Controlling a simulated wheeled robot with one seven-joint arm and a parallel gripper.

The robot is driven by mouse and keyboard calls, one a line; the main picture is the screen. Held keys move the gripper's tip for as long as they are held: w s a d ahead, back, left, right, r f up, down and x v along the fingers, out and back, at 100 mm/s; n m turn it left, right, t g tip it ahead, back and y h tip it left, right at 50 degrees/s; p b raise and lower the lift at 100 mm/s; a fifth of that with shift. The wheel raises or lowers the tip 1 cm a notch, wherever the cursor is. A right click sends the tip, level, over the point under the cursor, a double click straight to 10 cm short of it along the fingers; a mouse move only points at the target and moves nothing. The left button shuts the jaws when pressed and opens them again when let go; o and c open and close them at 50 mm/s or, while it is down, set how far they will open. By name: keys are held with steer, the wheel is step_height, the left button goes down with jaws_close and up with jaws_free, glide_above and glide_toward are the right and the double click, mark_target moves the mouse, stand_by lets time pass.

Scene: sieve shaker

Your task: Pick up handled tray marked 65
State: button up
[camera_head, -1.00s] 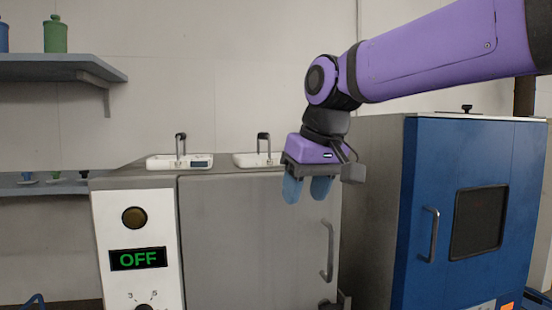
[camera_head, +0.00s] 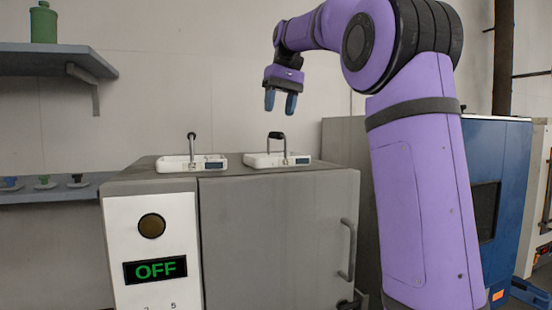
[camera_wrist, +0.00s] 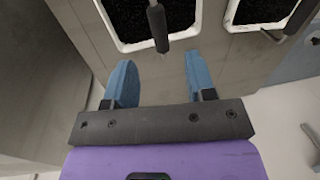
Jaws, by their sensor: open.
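Two white handled trays stand side by side on top of the grey cabinet: a left tray (camera_head: 178,168) and a right tray (camera_head: 262,164). Each has a dark upright handle and a small dark label, too small to read, so I cannot tell which is marked 65. My gripper (camera_head: 280,107) is open and empty, pointing down, well above the right tray in the head view. In the wrist view, my gripper (camera_wrist: 160,62) has its blue fingers spread near a white tray (camera_wrist: 128,46) with dark contents and a dark handle. A second tray (camera_wrist: 236,27) lies to its right.
The grey cabinet (camera_head: 270,240) has a panel reading OFF (camera_head: 155,269) and a door handle. Wall shelves (camera_head: 50,60) with a green bottle (camera_head: 43,24) are at left. A blue cabinet (camera_head: 510,200) stands at right, partly hidden by my arm.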

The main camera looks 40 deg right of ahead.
mark_target(268, 160)
steer(key=f, duration=0.3)
steer(key=a+f, duration=0.1)
steer(key=f, duration=0.5)
steer(key=shift+a+f, duration=0.3)
jaws_close()
